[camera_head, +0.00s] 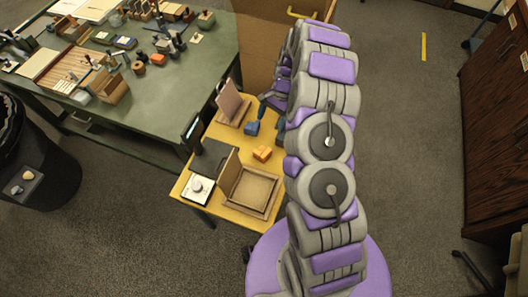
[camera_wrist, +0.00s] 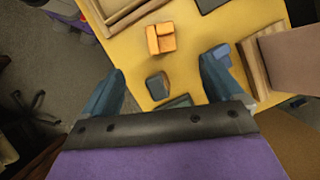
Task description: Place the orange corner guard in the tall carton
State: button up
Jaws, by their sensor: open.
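The orange corner guard (camera_head: 262,153) lies on the yellow table (camera_head: 222,133), near its middle. In the wrist view the orange corner guard (camera_wrist: 160,38) is just beyond my fingertips, nothing touching it. My gripper (camera_wrist: 162,64) is open and empty, above the table. A small blue-grey block (camera_wrist: 157,85) shows between its fingers. In the head view my gripper is partly hidden by my own arm. A tall brown cardboard-like box (camera_head: 262,45) stands behind the table; it may be the tall carton. Its inside is not clearly visible.
An open box with raised lid (camera_head: 232,165) and a white dial device (camera_head: 199,188) sit at the table's front. A pinkish panel on a wooden base (camera_head: 230,103) and a blue block (camera_head: 252,127) are farther back. A cluttered green table (camera_head: 165,95) stands left.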

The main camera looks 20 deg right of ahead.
jog(key=shift+b+x, duration=1.4)
jog(key=shift+x, duration=7.15)
jog(key=shift+w, duration=0.15)
jog(key=shift+c, duration=0.3)
jog(key=c, duration=1.1)
jog(key=shift+r, duration=0.1)
